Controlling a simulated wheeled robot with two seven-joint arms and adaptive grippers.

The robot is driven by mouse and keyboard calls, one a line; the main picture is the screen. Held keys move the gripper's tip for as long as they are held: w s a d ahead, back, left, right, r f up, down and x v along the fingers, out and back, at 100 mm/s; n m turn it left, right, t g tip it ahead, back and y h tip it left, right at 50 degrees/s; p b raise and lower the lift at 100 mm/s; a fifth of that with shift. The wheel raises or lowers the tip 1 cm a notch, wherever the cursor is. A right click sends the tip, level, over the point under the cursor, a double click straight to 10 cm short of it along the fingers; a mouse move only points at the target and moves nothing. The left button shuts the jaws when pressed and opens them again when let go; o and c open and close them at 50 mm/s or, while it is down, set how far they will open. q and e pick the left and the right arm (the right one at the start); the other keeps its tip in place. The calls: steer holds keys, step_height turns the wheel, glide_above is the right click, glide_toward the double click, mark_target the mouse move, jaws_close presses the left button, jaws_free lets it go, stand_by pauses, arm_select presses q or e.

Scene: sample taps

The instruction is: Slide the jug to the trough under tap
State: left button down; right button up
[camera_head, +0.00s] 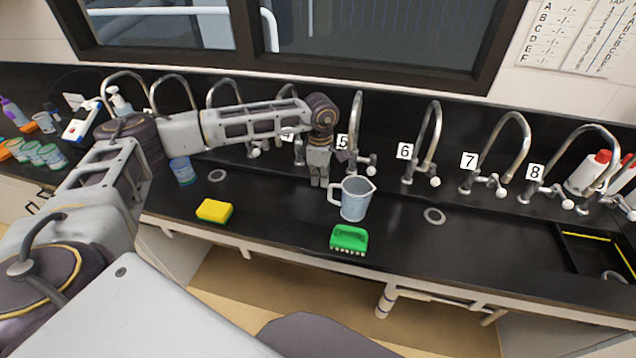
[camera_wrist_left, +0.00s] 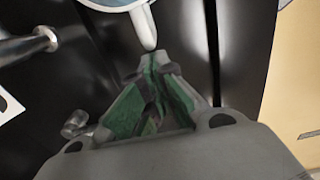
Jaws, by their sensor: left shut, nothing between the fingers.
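The jug (camera_head: 356,203) is a translucent grey-blue measuring jug with a white handle on its left and a spout on its right. It stands upright on the black worktop in front of tap 5 (camera_head: 356,130). My left gripper (camera_head: 318,184) is shut and empty, pointing down just left of the jug's handle. In the left wrist view the closed fingertips (camera_wrist_left: 153,62) are close to the jug's handle (camera_wrist_left: 146,26); I cannot tell whether they touch. Only part of the jug (camera_wrist_left: 110,3) shows there. The black trough (camera_head: 400,225) runs under the taps, with round drains.
Tap 6 (camera_head: 428,145), tap 7 (camera_head: 500,150) and tap 8 (camera_head: 565,160) stand to the right. A green brush (camera_head: 349,239) lies in front of the jug. A yellow sponge (camera_head: 214,210) and blue tin (camera_head: 183,171) are left. A drain (camera_head: 434,215) lies right of the jug.

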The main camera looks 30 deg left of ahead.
steer(key=shift+d+r+p, duration=0.3)
steer(key=shift+d+r, duration=0.1)
steer(key=shift+d, duration=0.25)
